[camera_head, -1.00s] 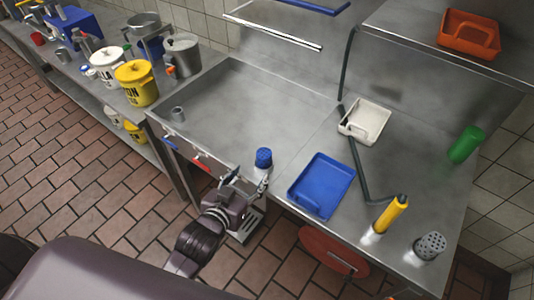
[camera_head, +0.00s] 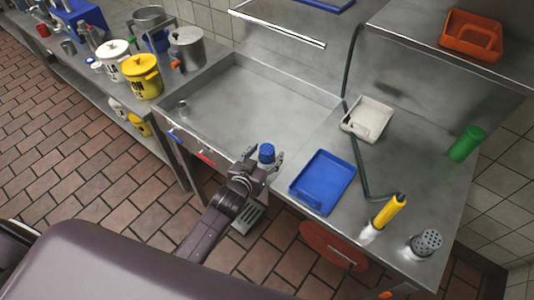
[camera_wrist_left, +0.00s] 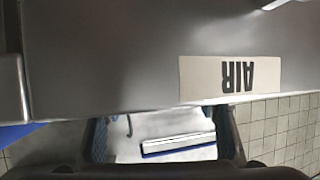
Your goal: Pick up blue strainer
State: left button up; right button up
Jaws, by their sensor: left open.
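The blue strainer (camera_head: 267,153) is a small blue cup with a dotted surface, upright at the front edge of the steel counter in the head view. My left gripper (camera_head: 263,161) is open at the strainer, with a finger showing on each side of it. I cannot tell whether the fingers touch it. In the left wrist view my two fingers (camera_wrist_left: 162,138) stand apart at the bottom, and I cannot make out the strainer there. My right gripper is not in view.
A blue tray (camera_head: 322,182) lies just right of the strainer. A white tray (camera_head: 367,118), a yellow-handled sprayer (camera_head: 390,210), a grey perforated cup (camera_head: 427,242) and a green cylinder (camera_head: 465,143) stand farther right. The sink basin (camera_head: 250,95) behind is mostly clear.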

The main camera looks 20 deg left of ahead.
pick_arm(q)
jog(key=shift+w+f, duration=0.25)
jog(key=shift+w, duration=0.4)
jog(key=shift+s, duration=0.1)
jog(key=shift+c, duration=0.3)
jog(key=c, duration=1.2)
jog(key=shift+r, duration=0.1)
